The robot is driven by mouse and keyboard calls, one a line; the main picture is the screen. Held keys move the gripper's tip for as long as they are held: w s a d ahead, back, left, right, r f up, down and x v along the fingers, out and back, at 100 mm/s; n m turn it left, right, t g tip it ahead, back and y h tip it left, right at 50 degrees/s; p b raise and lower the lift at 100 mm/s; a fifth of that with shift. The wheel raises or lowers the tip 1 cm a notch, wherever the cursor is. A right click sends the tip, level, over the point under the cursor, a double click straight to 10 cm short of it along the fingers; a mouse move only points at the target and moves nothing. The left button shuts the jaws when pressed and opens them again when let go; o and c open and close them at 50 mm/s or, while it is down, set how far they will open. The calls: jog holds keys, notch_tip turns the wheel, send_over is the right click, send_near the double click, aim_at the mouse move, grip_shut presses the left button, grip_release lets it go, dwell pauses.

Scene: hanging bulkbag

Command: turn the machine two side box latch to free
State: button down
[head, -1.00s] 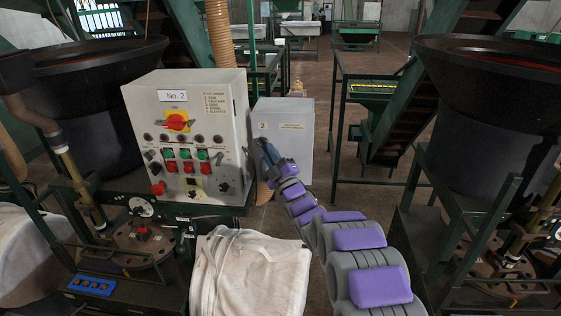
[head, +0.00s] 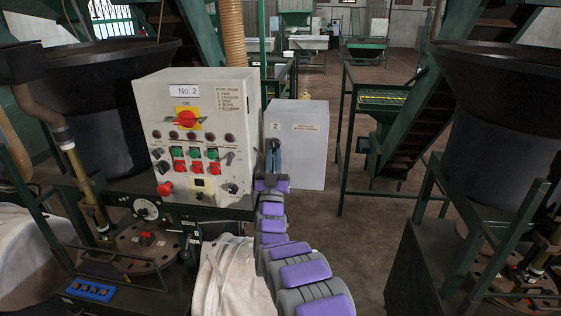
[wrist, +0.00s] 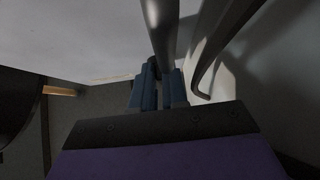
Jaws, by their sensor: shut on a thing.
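The machine two side box (head: 308,160) is a pale grey cabinet marked "2", right of the control panel. My gripper (head: 273,155) is at the left edge of its front, and the latch is hidden or too small to make out there. In the wrist view my blue gripper fingers (wrist: 158,92) are closed around the end of a grey metal bar (wrist: 160,25), which seems to be the latch. A second bent grey handle (wrist: 212,62) stands to the right against a pale panel, apart from the fingers.
The "No. 2" control panel (head: 190,135) with buttons and a red switch stands close left of my arm. A white bulk bag (head: 235,275) hangs below it, beside my arm. A green frame (head: 345,130) stands behind right. The floor (head: 340,240) right of my arm is clear.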

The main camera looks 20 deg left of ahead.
jog(key=r, duration=0.1)
jog(key=r+m+h, duration=0.1)
jog(key=r, duration=0.1)
jog(key=s+r+m+t, duration=0.1)
jog(key=shift+s+a+r+h, duration=0.1)
jog(key=shift+a+r+h, duration=0.05)
jog(key=shift+a+h, duration=0.15)
jog(key=shift+d, duration=0.2)
jog(key=c, duration=1.4)
grip_release()
jog(key=shift+o, duration=0.7)
jog(key=shift+a+f, duration=0.15)
jog(key=shift+f, duration=0.1)
jog(key=shift+o, duration=0.5)
jog(key=shift+f+h, duration=0.3)
jog(key=shift+f, duration=0.05)
jog(key=b, duration=0.5)
send_near(272, 143)
jog(key=w+f+v, duration=0.1)
jog(key=v, duration=0.9)
jog(key=shift+w, duration=0.1)
